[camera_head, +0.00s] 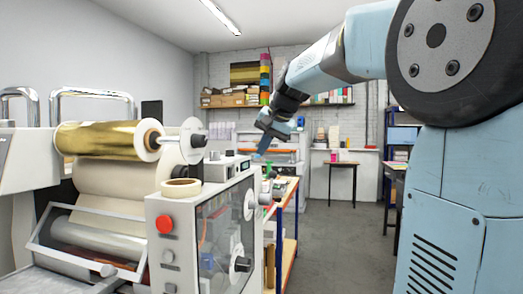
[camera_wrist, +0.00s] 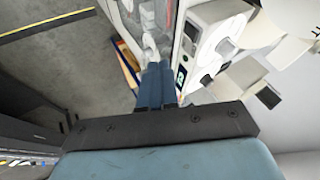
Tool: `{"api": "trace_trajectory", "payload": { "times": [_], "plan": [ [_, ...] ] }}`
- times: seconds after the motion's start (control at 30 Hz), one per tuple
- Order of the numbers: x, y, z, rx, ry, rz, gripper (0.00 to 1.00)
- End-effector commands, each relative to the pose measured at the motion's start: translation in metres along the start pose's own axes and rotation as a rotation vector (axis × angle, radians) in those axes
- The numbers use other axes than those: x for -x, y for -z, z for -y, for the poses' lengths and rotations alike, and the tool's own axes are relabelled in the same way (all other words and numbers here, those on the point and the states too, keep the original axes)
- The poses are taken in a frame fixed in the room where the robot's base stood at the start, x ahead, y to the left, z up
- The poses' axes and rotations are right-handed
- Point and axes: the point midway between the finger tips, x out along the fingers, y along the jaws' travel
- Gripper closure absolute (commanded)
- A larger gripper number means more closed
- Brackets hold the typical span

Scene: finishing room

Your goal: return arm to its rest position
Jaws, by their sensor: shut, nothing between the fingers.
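My gripper (camera_head: 264,143) hangs at the end of my raised blue arm in the head view, near the middle of the picture. It points down and a little left, in the air beyond the grey foil machine's right side. In the wrist view its two blue fingers (camera_wrist: 156,85) lie together, shut and empty. The machine's clear-windowed side and a strip of floor show past the fingertips there. No object is held.
The foil machine (camera_head: 158,228) with a gold roll (camera_head: 100,138), a tape roll (camera_head: 181,188) and a red button (camera_head: 165,224) fills the left. A bench with blue legs (camera_head: 278,238) stands behind it. Grey floor (camera_head: 335,245) is clear in the middle. A small black table (camera_head: 342,164) stands at the back.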

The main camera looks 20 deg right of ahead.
Motion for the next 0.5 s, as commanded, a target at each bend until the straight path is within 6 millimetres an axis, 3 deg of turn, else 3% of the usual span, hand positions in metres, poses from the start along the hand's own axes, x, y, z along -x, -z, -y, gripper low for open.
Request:
{"api": "trace_trajectory", "payload": {
  "times": [0.17, 0.27, 0.37, 0.5],
  "plan": [
    [0.000, -0.002, 0.000, 0.003, -0.001, 0.000, 1.00],
    [0.003, -0.014, -0.005, 0.021, -0.011, 0.001, 1.00],
    [0.006, -0.039, -0.016, 0.060, -0.034, 0.003, 1.00],
    [0.011, -0.088, -0.042, 0.142, -0.080, 0.008, 1.00]
  ]
}}
